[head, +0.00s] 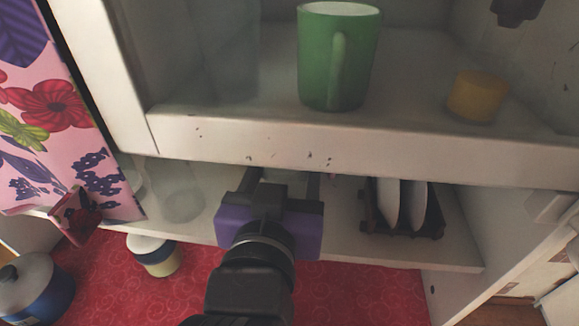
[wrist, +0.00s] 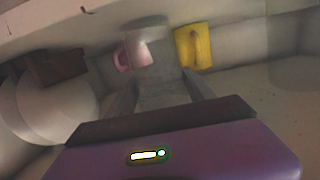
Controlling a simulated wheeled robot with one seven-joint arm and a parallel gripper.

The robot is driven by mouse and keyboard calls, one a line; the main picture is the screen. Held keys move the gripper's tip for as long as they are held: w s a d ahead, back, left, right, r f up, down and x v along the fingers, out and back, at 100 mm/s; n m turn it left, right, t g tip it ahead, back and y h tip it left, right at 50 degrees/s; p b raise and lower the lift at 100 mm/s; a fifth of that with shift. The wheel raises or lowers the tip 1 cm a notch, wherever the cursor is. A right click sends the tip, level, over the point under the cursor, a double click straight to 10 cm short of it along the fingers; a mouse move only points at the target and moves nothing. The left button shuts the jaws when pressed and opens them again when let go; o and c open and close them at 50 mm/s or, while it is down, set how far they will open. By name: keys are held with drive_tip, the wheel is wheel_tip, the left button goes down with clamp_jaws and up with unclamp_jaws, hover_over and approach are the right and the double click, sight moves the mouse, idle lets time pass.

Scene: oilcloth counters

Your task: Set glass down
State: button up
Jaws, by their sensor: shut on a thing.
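My gripper (head: 287,183) reaches into the lower shelf space of a white cabinet. In the wrist view, my gripper's two fingers (wrist: 160,88) are shut on a clear, greyish glass (wrist: 150,62). In the head view only a faint part of the held glass (head: 285,178) shows between the fingers, under the upper shelf's edge. The glass's base is hidden, so I cannot tell whether it touches the lower shelf (head: 345,250).
A dark rack with white plates (head: 390,203) stands right of my gripper. Another clear glass (head: 183,203) stands left. A pink mug (wrist: 122,60) and a yellow mug (wrist: 193,46) show beyond the held glass. The upper shelf edge (head: 330,145) hangs close above, bearing a green mug (head: 320,60).

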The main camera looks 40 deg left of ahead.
drive_tip(key=shift+r, duration=0.15)
drive_tip(key=shift+f, duration=0.2)
drive_tip(key=o, duration=1.6)
drive_tip(key=shift+r, duration=0.15)
drive_tip(key=p+v, duration=0.6)
drive_tip(key=v, duration=0.6)
drive_tip(key=shift+p, duration=0.3)
